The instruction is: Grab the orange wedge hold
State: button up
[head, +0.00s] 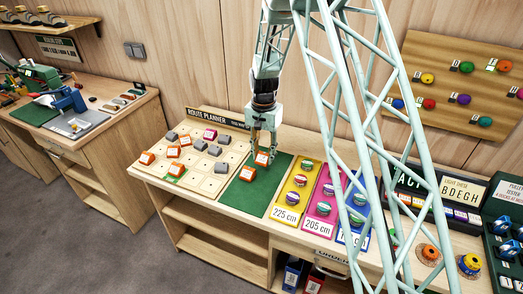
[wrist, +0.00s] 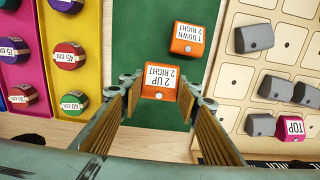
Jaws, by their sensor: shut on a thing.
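My gripper (head: 261,146) is over the green mat, pointing down. In the wrist view my gripper (wrist: 162,88) has its fingers on either side of an orange wedge hold (wrist: 160,78) with a white label reading "2 UP 2 RIGHT", and is shut on it. The same hold (head: 262,158) shows between the fingertips in the head view. I cannot tell whether it touches the mat. A second orange wedge hold (wrist: 188,39), labelled "1 DOWN 2 RIGHT", lies apart on the mat, nearer the front edge (head: 247,174).
The green mat (head: 240,195) is otherwise clear. Left of it, the route planner board (head: 194,184) carries several orange and grey holds and a pink "TOP" hold (head: 210,134). Right of it stand yellow (head: 281,207) and pink (head: 313,223) panels with round holds.

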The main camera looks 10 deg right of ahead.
jog(key=s, duration=0.6)
jog(key=s+r, duration=0.1)
jog(key=s, duration=0.2)
jog(key=shift+s+a, duration=0.15)
jog(key=shift+a, duration=0.1)
